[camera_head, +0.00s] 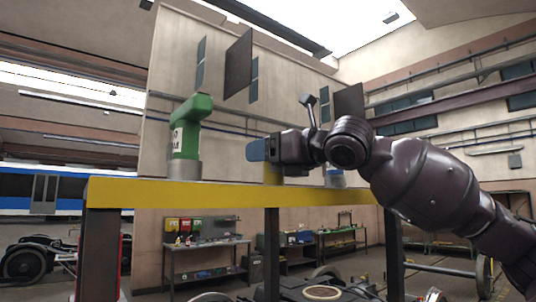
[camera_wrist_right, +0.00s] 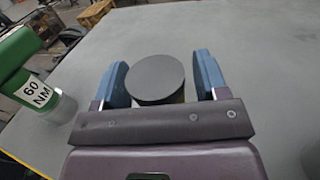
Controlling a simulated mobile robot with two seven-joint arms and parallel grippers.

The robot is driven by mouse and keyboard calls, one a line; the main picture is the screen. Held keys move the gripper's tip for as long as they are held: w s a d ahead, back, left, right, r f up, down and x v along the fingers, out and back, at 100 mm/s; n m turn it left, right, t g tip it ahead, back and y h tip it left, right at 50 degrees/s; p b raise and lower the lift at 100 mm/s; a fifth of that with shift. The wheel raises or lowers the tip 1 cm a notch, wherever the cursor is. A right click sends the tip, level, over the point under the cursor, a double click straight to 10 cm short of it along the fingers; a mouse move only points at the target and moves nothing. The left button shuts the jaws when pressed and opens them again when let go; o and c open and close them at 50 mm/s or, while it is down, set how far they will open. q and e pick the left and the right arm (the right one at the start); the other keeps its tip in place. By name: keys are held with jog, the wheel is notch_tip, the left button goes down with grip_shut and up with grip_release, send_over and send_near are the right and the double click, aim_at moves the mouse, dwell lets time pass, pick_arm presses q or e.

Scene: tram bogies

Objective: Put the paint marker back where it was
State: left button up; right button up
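My right gripper (camera_head: 258,150) is over the yellow-edged table, coming from the right. In the right wrist view its two blue fingers (camera_wrist_right: 162,80) stand wide apart. Between them is a round dark-topped cylinder (camera_wrist_right: 155,77), with a little yellow showing below its top. A narrow gap shows between it and the right finger; I cannot tell whether the left finger touches it. In the head view a yellow body (camera_head: 272,175) stands just below the gripper, probably the same thing. I cannot tell whether it is the paint marker. My left gripper is not in view.
A green tool marked 60 NM (camera_head: 188,130) stands on a grey round base at the table's left; it also shows in the wrist view (camera_wrist_right: 25,62). A blue-and-white object (camera_head: 335,179) is partly hidden behind my right arm. The grey tabletop (camera_wrist_right: 255,75) has free room.

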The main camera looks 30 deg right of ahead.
jog(key=shift+s+r, duration=0.1)
jog(key=shift+s+d, duration=0.2)
jog(key=shift+s, duration=0.05)
jog(key=b+v, duration=0.3)
jog(key=v, duration=0.6)
jog(key=shift+b+v, duration=0.55)
jog(key=shift+v, duration=0.35)
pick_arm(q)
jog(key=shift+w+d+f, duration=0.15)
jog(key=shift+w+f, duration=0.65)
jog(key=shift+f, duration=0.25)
pick_arm(e)
jog(key=shift+s, duration=0.25)
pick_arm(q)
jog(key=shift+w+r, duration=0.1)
